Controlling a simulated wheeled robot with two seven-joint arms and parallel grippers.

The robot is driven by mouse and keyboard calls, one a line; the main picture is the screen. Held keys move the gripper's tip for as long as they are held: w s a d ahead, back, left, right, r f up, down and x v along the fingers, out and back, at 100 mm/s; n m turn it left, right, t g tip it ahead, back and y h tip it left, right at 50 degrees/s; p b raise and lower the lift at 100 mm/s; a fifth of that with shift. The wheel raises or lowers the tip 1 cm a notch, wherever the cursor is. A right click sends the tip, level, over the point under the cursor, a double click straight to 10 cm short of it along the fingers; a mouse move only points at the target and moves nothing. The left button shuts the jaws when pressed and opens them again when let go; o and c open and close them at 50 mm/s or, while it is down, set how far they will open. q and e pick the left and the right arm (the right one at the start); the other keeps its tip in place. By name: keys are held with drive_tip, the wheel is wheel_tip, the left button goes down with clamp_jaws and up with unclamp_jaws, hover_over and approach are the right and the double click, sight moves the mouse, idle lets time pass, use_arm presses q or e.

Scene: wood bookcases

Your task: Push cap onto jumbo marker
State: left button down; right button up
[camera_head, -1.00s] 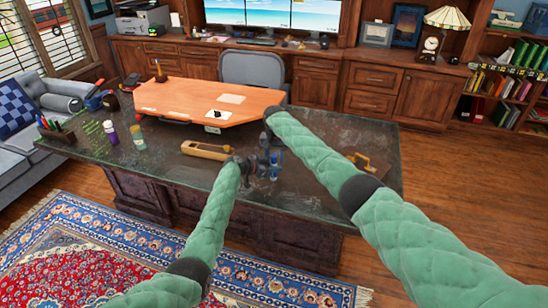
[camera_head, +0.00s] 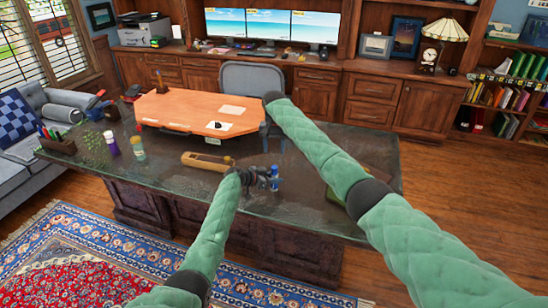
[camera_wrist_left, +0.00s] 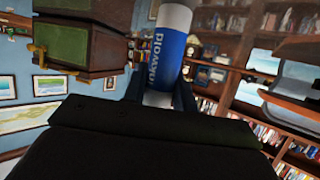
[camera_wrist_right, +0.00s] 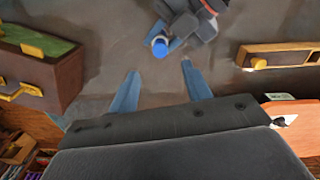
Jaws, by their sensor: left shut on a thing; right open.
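My left gripper (camera_head: 258,178) is shut on a blue and white jumbo marker (camera_head: 275,184), held upright above the dark desk. In the left wrist view the marker (camera_wrist_left: 175,45) stands between the fingers, with white bands and lettering on its blue barrel. Its blue upper end (camera_wrist_right: 160,46) faces my right gripper in the right wrist view. No separate cap shows; I cannot tell whether that blue end is the cap or how it is seated. My right gripper (camera_wrist_right: 160,88) is open and empty, pointing down, apart from the marker.
A wooden tray-like holder (camera_head: 207,161) lies on the desk left of the marker. A green-topped case with brass fittings (camera_wrist_right: 40,72) stands on the other side, mostly hidden by my right arm in the head view. Two bottles (camera_head: 111,146) (camera_head: 137,148) and a pen box (camera_head: 57,146) stand farther left.

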drive_tip(key=shift+r, duration=0.7)
use_arm(q)
drive_tip(key=c, duration=1)
unclamp_jaws()
drive_tip(key=shift+c, duration=0.2)
drive_tip(key=shift+s+a, duration=0.2)
drive_tip(key=shift+a, duration=0.2)
drive_tip(key=b+v, duration=0.2)
drive_tip(key=v, duration=0.3)
drive_tip(key=shift+a+b, duration=0.2)
drive_tip(key=shift+b, duration=0.15)
use_arm(e)
wheel_tip(320, 180, down, 3)
drive_tip(key=shift+r, duration=0.15)
use_arm(q)
drive_tip(key=shift+s+a+r, duration=0.35)
drive_tip(key=shift+a+r, duration=0.15)
drive_tip(key=shift+a, duration=0.05)
use_arm(e)
drive_tip(key=shift+d, duration=0.1)
